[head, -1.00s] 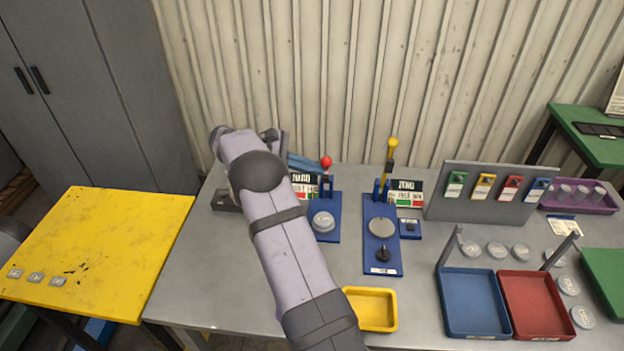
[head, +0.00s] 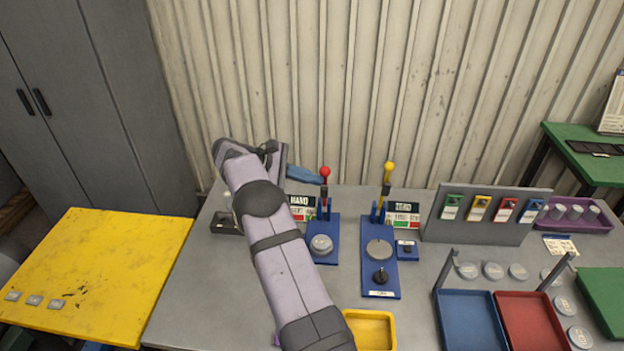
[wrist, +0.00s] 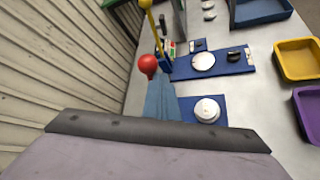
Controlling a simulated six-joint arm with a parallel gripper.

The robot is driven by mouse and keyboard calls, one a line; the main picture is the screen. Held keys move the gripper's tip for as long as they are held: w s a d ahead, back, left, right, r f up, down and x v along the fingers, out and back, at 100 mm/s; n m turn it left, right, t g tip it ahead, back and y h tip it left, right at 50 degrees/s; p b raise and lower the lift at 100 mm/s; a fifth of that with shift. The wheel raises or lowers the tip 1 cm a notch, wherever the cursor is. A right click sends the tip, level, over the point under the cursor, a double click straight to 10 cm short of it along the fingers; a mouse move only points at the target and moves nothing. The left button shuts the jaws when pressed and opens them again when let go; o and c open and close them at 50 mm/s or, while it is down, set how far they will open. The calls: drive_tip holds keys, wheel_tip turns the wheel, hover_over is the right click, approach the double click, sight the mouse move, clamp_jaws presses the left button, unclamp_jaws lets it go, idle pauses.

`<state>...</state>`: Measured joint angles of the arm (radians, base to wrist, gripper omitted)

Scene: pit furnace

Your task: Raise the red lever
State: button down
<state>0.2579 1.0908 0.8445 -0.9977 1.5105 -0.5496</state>
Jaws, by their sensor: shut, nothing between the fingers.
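The red lever (head: 325,173) has a round red knob and stands nearly upright on a blue base plate (head: 322,246) with a grey disc. My gripper (head: 320,180) is shut and empty, its blue fingertips just under and left of the knob. In the wrist view the red knob (wrist: 148,66) is just beyond the tips of my gripper (wrist: 161,82). Whether the fingers touch the lever cannot be told. The lower part of the shaft is partly hidden by the fingers in the wrist view.
A yellow-knobbed lever (head: 388,172) stands upright to the right on its own blue plate. A yellow tray (head: 372,329) lies in front. A corrugated wall (head: 330,90) closes off the back.

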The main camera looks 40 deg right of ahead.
drive_tip(key=shift+r, duration=0.25)
drive_tip(key=b+v, duration=0.2)
drive_tip(key=v, duration=0.5)
drive_tip(key=shift+a+f, duration=0.15)
idle(0.4)
